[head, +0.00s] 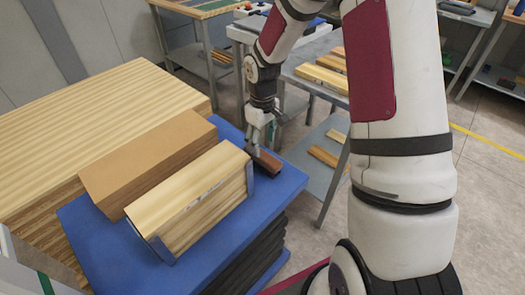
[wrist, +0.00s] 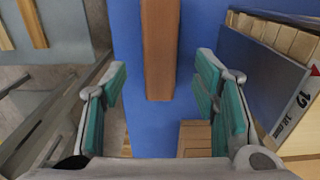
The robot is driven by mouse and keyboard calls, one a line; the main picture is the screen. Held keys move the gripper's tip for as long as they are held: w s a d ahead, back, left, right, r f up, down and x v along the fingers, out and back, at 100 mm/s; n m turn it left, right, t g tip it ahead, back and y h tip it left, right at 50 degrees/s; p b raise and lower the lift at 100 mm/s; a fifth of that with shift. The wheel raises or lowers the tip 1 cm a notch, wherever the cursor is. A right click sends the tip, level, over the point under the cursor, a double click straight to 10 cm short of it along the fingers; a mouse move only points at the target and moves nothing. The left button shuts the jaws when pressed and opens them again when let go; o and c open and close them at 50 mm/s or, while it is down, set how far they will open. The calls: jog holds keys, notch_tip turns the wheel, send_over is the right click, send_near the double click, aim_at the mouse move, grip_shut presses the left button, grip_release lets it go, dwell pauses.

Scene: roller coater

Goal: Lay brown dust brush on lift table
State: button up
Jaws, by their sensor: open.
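The brown dust brush (head: 266,163) shows as a plain brown bar at the far right corner of the blue lift table (head: 97,241). In the wrist view the brush (wrist: 158,48) runs from the top edge down to between the fingers, over the blue table top (wrist: 146,142). It appears to lie on the table; full contact cannot be seen. My gripper (head: 256,142) is just above the brush in the head view. In the wrist view its teal-padded fingers (wrist: 163,80) are apart, with a gap on each side of the brush. The brush's far end is out of the wrist view.
A stack of light wooden boards with metal end brackets (head: 200,205) and a brown block (head: 150,160) stand on the lift table, close to my gripper. A large wood stack (head: 95,110) is at left. A grey shelf table (head: 318,175) with boards stands behind right.

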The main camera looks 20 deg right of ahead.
notch_tip(320, 180, up, 6)
notch_tip(320, 180, up, 9)
send_over(262, 154)
jog(key=s+a, duration=0.1)
jog(key=s, duration=0.4)
jog(key=s+a+r+m+t+h, duration=0.1)
jog(key=s+a+r+m+t, duration=0.1)
jog(key=s+r, duration=0.55)
jog(key=s+a+r+m+t+y, duration=0.1)
jog(key=s+a+r+m, duration=0.1)
jog(key=s, duration=1.3)
jog(key=shift+s+a+r+t, duration=0.35)
jog(key=shift+r+t, duration=0.05)
jog(key=shift+r, duration=0.15)
